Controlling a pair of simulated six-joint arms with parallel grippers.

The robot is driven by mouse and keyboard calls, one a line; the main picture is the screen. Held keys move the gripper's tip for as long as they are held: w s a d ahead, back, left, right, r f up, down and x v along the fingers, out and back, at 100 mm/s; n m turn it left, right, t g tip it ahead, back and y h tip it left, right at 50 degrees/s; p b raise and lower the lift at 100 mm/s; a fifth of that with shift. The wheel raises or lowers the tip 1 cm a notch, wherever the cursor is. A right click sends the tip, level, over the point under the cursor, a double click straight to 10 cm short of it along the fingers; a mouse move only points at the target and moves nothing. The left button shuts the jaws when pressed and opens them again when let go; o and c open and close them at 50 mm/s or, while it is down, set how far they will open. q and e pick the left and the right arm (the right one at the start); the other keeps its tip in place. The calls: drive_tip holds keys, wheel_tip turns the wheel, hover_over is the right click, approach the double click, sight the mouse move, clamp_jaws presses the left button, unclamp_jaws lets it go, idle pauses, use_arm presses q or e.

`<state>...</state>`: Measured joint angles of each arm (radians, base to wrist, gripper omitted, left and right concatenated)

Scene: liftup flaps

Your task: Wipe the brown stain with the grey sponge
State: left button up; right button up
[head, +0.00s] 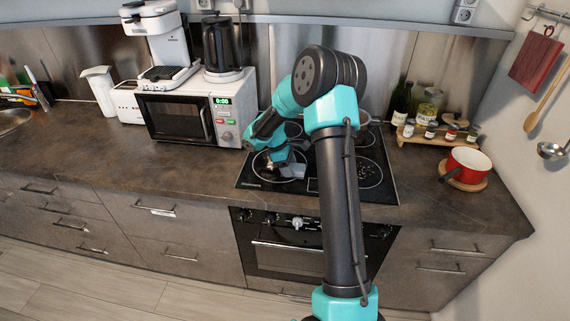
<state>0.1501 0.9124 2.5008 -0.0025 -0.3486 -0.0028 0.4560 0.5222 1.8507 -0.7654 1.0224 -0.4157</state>
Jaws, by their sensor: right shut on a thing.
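My right arm reaches over the black cooktop (375,172) from the bottom of the head view. Its gripper (281,166) is low over the front left burner, pointing down. It is shut on the grey sponge (293,171), which shows as a small grey block at the fingers, at or just above the glass. I cannot tell whether the sponge touches the surface. I cannot clearly make out the brown stain; the gripper and sponge cover part of this burner area. My left gripper is not in view.
A white microwave (229,120) with a coffee machine (160,45) and black kettle (221,45) on top stands left of the cooktop. A red pot (468,164) and a wooden rack with bottles and jars (436,139) are on the right. The left counter front is clear.

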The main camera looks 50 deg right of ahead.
drive_tip(key=shift+s+d, duration=0.25)
drive_tip(key=shift+s, duration=0.15)
drive_tip(key=shift+w+a, duration=0.45)
drive_tip(key=shift+w, duration=0.3)
drive_tip(key=shift+w+a, duration=0.45)
drive_tip(key=shift+w, duration=0.25)
drive_tip(key=shift+w+a+r, duration=0.1)
drive_tip(key=shift+w+r, duration=0.05)
wheel_tip(320, 180, up, 8)
